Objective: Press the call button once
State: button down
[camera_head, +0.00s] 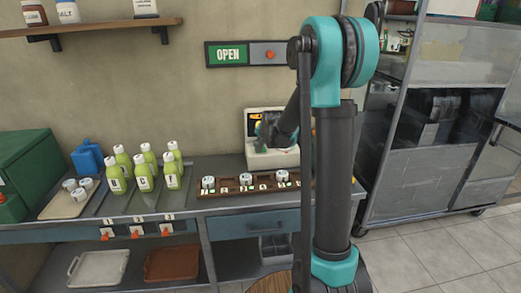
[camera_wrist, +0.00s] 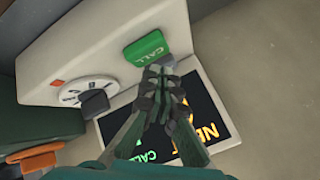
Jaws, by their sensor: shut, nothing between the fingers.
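The green call button (camera_wrist: 145,47), marked CALL, sits on a white console (camera_wrist: 175,18) in the wrist view. My gripper (camera_wrist: 160,68) is shut and empty. Its fingertips are at the button's lower right edge in the picture. I cannot tell whether they touch it. A dark screen (camera_wrist: 218,105) with orange and green letters lies behind my fingers, which hide part of it. In the head view the console (camera_head: 280,160) stands at the back of the counter, and my gripper (camera_head: 266,128) is in front of its screen. The button cannot be made out there.
A round white dial with a dark knob (camera_wrist: 94,101) is beside the button. In the head view, a brown rack (camera_head: 230,191) with several cups is in front of the console. Several green bottles (camera_head: 143,173) stand to the left. An OPEN sign (camera_head: 228,54) hangs above.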

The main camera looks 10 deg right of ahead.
jog(key=shift+f, duration=0.15)
dwell(0.3)
jog(key=shift+f, duration=0.3)
jog(key=shift+f, duration=0.5)
dwell(0.7)
jog(key=shift+r, duration=0.95)
jog(key=shift+r, duration=2.55)
